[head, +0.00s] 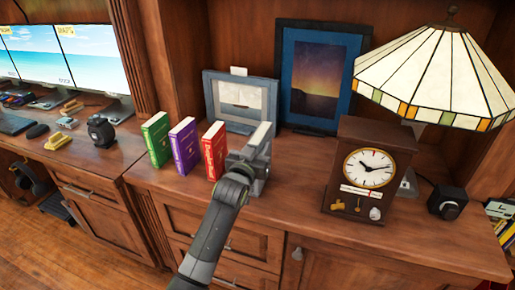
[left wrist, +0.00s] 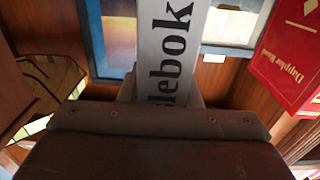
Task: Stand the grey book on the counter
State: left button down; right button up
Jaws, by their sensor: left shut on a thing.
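The grey book (head: 261,134) is upright at the right end of a row of books on the wood counter (head: 287,196). My left gripper (head: 252,160) is shut on it from the front and hides its lower part, so I cannot tell whether its base touches the counter. In the left wrist view the grey book (left wrist: 168,50) shows its spine with dark letters, between the fingers. The red book (head: 214,151) stands just left of it with a small gap; it also shows in the left wrist view (left wrist: 290,60). My right gripper is not in view.
A purple book (head: 185,146) and a green book (head: 156,139) stand further left. A grey picture frame (head: 235,122) and a blue one (head: 285,85) lean behind. A clock (head: 341,160) and lamp (head: 430,80) stand right. Bare counter lies between gripper and clock.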

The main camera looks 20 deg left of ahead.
pick_arm(q)
jog(key=c, duration=1.5)
grip_release()
jog(key=shift+f, duration=0.15)
jog(key=o, duration=0.5)
jog(key=shift+c, duration=0.2)
